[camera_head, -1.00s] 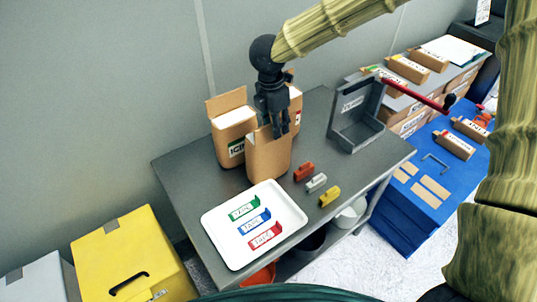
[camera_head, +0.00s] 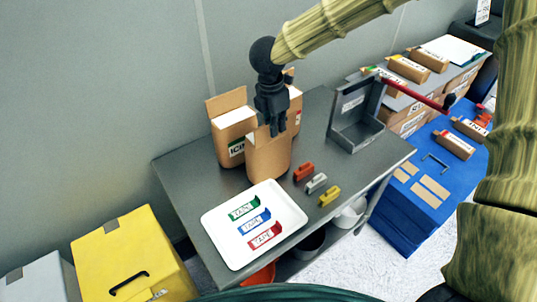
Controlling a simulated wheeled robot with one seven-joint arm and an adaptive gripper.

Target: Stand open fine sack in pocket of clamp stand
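Three open brown paper sacks stand upright on the grey table. The left one (camera_head: 233,132) has a partly readable label and a raised back flap. The front one (camera_head: 268,163) shows no label to me. The third sack (camera_head: 295,112) is mostly hidden behind my gripper. Which one is the fine sack I cannot tell. My gripper (camera_head: 277,131) points down at the rim of the front sack, its fingertips over the opening; whether they grip its wall I cannot tell. The grey clamp stand (camera_head: 345,128), with an open pocket and a red lever (camera_head: 412,91), stands to the right.
A white tray (camera_head: 217,251) with green, blue and red tape labels lies in front of the sacks. Red, grey and yellow clips (camera_head: 316,183) lie beside it. Bare table (camera_head: 325,155) lies between sacks and stand. A blue bench (camera_head: 410,215) is at right.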

